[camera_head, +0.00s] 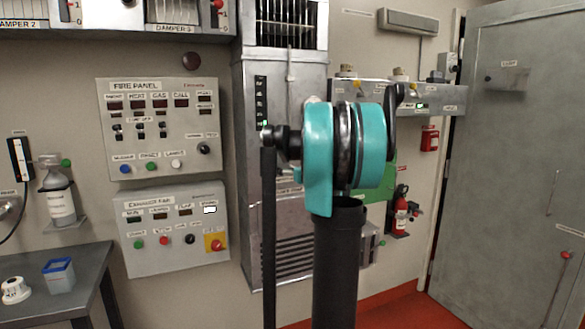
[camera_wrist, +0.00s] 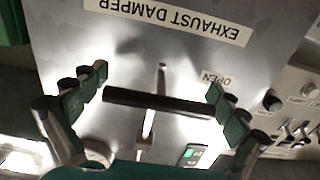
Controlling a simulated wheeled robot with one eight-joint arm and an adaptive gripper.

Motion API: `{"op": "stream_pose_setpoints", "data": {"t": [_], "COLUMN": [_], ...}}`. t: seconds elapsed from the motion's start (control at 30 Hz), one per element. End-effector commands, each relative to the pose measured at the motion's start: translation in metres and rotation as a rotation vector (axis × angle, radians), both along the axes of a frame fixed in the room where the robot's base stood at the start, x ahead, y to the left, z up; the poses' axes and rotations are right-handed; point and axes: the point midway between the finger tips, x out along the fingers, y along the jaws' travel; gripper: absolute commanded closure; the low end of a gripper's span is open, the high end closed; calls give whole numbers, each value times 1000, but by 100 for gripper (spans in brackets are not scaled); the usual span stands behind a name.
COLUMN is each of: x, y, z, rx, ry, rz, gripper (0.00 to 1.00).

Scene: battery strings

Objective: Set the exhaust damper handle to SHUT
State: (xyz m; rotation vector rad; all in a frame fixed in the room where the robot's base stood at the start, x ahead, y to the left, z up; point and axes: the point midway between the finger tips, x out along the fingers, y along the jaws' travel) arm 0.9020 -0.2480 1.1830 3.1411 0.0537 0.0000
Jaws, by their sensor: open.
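In the wrist view, a metal plate bears an upside-down "EXHAUST DAMPER" label (camera_wrist: 170,17). The damper handle (camera_wrist: 157,101) is a dark bar that lies nearly level across the picture. A small "OPEN" label (camera_wrist: 219,79) is near its right end. My gripper (camera_wrist: 157,84) is open, with one green-padded finger near each end of the bar. I cannot tell whether either finger touches it. A small green-lit indicator (camera_wrist: 190,153) shows below. In the head view my teal arm covers the handle and my gripper.
In the head view, a tall metal cabinet (camera_head: 285,75) stands behind my arm. The fire panel (camera_head: 160,128) and exhaust fan panel (camera_head: 175,230) are on the wall to the left. A dark table (camera_head: 85,270) stands at lower left. A grey door (camera_head: 515,150) is at right.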

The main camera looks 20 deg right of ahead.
Motion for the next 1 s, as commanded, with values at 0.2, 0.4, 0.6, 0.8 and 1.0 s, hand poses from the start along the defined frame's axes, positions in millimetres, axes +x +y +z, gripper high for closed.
{"op": "stream_pose_setpoints", "data": {"t": [0.2,0.4,0.6,0.8,1.0], "x": [0,0,-1,-1,-1], "y": [0,0,0,0,0], "z": [0,0,0,0,3], "rx": [0,0,0,0,0], "ry": [0,0,0,0,0], "rz": [0,0,0,0,0], "gripper": [14,39,64,80,81]}}
